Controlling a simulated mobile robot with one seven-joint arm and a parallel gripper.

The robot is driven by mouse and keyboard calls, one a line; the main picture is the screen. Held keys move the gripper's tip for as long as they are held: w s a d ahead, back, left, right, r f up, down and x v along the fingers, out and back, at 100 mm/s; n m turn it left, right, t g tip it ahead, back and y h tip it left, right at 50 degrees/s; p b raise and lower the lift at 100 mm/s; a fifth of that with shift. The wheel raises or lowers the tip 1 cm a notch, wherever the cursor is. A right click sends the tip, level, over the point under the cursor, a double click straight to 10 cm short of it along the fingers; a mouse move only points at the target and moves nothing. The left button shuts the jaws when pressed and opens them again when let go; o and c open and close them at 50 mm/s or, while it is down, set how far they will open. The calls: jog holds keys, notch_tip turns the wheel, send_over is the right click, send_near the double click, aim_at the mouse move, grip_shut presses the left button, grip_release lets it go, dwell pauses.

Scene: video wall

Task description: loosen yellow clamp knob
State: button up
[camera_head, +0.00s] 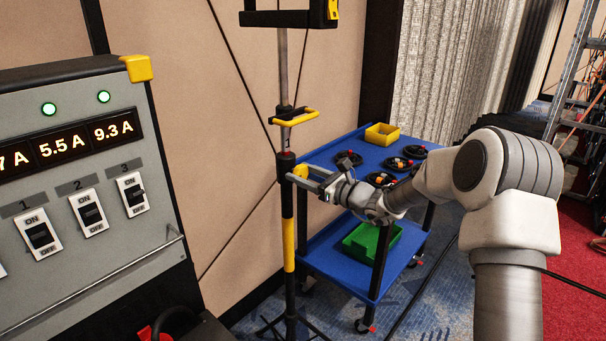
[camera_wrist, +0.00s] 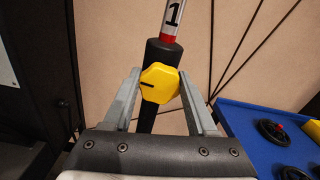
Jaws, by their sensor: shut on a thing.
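The yellow clamp knob (camera_wrist: 160,84) sits on the side of a black upright pole (camera_head: 287,215). It has a dark line on its left part in the wrist view. In the head view the knob (camera_head: 300,171) is partly covered by my fingers. My gripper (camera_wrist: 160,86) is shut on the knob, with one grey finger on its left side and one on its right. In the head view my gripper (camera_head: 303,178) reaches the pole from the right. Above the knob the inner tube (camera_wrist: 172,16) shows a red band and the number 1.
A blue cart (camera_head: 348,148) with black round items and a yellow bin (camera_head: 382,134) stands behind my gripper. A green bin (camera_head: 371,243) is on its lower shelf. A grey switch panel (camera_head: 80,200) stands at left. A ladder (camera_head: 575,75) stands at far right.

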jog(key=c, duration=0.3)
jog(key=shift+f, duration=0.1)
jog(key=shift+n+b, duration=0.3)
jog(key=shift+b, duration=0.25)
jog(key=b, duration=0.1)
jog(key=n+b, duration=0.1)
jog(key=b, duration=0.1)
jog(key=shift+f+n, duration=0.25)
jog(key=shift+n, duration=0.05)
jog(key=n+b, duration=0.2)
jog(key=b, duration=0.1)
jog(key=shift+b, duration=0.3)
jog(key=n+b, duration=0.2)
jog(key=b, duration=0.1)
jog(key=shift+n, duration=0.3)
jog(key=shift+r+n+b, duration=0.15)
jog(key=shift+n+b, duration=0.15)
jog(key=shift+b, duration=0.3)
jog(key=shift+r, duration=0.1)
